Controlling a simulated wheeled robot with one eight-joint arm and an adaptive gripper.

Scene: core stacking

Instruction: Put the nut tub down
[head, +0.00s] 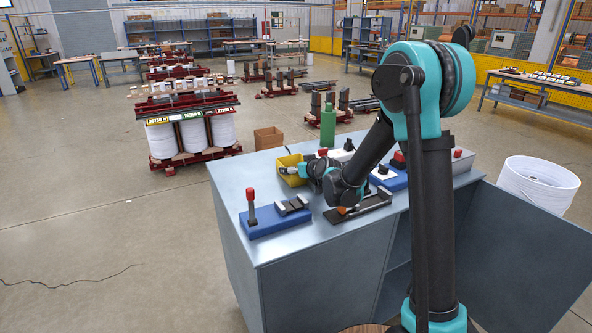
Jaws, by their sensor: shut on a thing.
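The nut tub appears to be the small yellow open bin (288,161) at the far left part of the grey workbench (240,180). My gripper (303,170) is at the right side of the tub, shut on it. My arm reaches in from the right and hides part of the gripper and the bench behind it. The tub looks upright. I cannot tell whether its base touches the bench top or is a little above it.
A blue fixture (275,222) with a red-handled lever stands at the front left of the bench. A dark tray (360,207) lies right of it. A green bottle (328,125) and other blue fixtures (390,180) stand behind. A cardboard box (268,138) is beyond the bench.

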